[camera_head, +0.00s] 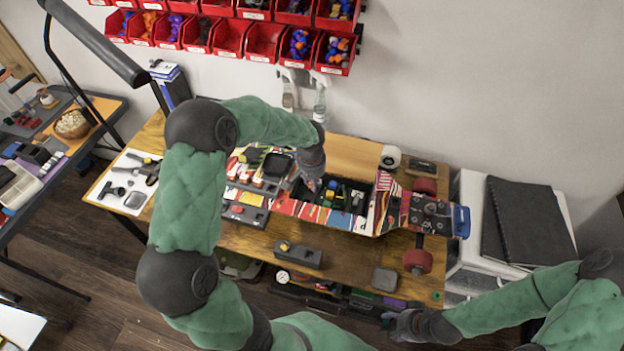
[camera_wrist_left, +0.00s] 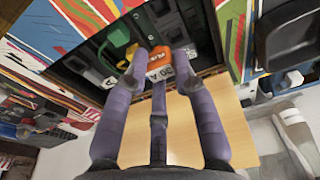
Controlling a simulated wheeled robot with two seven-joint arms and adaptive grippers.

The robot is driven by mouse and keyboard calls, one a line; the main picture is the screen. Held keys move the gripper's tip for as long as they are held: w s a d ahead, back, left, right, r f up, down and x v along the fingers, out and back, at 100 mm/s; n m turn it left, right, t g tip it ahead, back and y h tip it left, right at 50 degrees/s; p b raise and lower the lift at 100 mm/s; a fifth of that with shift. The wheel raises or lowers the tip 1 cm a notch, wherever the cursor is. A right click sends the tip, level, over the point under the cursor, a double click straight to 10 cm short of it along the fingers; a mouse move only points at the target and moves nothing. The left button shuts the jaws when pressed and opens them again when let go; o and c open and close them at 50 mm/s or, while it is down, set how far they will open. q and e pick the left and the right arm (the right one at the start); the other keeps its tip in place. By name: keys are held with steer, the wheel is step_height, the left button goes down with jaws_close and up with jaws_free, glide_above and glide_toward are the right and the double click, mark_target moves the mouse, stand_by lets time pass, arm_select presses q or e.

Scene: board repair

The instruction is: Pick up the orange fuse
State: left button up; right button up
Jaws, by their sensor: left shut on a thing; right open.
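The orange fuse (camera_wrist_left: 159,54), with a white 20 A label, is between the fingertips of my left gripper (camera_wrist_left: 160,72) in the left wrist view. The gripper is shut on it. Behind it is the dark open compartment of the colourful striped skateboard (camera_head: 345,219); I cannot tell whether the fuse is seated there or lifted clear. In the head view the left gripper (camera_head: 313,184) reaches down at the compartment's left end, and its hand hides the fuse. My right gripper (camera_head: 387,326) is open, low in front of the bench's front edge, away from the board.
Green and yellow parts (camera_wrist_left: 117,42) sit in the compartment beside the fuse. The wooden bench (camera_head: 250,240) also holds a tool mat (camera_head: 110,197) on the left and a dark grey box (camera_head: 298,254) in front. Red bins (camera_head: 230,40) hang on the wall behind.

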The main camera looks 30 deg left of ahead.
arm_select(q)
steer(key=s+d+r, duration=0.5)
steer(key=s, duration=0.3)
steer(key=shift+s+d+p, duration=0.2)
steer(key=shift+d+p, duration=0.05)
steer(key=shift+p, duration=0.05)
arm_select(e)
steer(key=shift+r, duration=0.4)
